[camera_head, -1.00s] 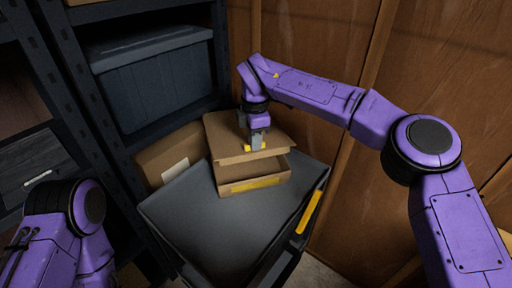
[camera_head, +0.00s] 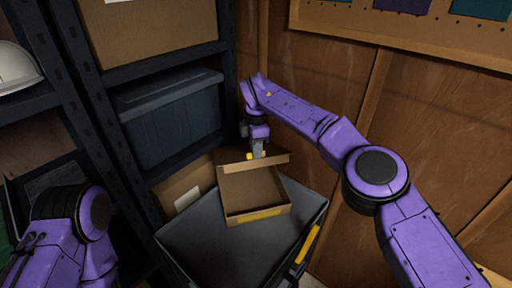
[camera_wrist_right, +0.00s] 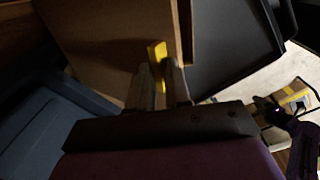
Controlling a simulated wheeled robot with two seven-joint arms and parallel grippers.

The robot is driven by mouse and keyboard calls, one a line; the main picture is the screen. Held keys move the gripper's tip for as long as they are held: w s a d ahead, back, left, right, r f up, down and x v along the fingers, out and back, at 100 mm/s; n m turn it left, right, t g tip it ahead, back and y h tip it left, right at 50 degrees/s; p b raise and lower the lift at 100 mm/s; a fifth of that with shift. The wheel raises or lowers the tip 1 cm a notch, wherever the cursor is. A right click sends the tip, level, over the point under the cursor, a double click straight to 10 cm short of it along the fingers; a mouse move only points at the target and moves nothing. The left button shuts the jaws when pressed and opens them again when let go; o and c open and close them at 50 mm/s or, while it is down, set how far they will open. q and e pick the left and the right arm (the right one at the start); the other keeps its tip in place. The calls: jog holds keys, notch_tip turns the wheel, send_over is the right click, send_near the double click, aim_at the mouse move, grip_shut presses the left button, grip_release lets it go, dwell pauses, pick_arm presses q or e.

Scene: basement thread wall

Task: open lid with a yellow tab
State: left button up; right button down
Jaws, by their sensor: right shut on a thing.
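A small cardboard box (camera_head: 257,196) with a yellow strip on its front sits on a dark grey bin. Its lid (camera_head: 270,161) is tipped steeply up at the back, and the inside of the box shows. My right gripper (camera_head: 257,154) is at the lid's raised edge, shut on the yellow tab (camera_head: 250,156). In the right wrist view the tab (camera_wrist_right: 157,52) shows between the fingers, with the brown lid (camera_wrist_right: 110,40) beside it. My left gripper is out of view; only part of my left arm shows at lower left.
The grey bin (camera_head: 212,247) under the box has a yellow marking on its right side. A dark shelf rack with a lidded bin (camera_head: 172,118) stands behind at left, and another carton (camera_head: 183,193) is beside the grey bin. A wooden wall (camera_head: 440,130) is close at right.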

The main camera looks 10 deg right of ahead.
jog(key=c, duration=1.2)
grip_release()
jog(key=shift+o, duration=0.2)
jog(key=shift+r, duration=0.25)
notch_tip(320, 180, up, 10)
jog(key=p, duration=0.2)
jog(key=shift+s+d, duration=0.15)
jog(key=shift+s, duration=0.2)
jog(key=shift+w, duration=0.1)
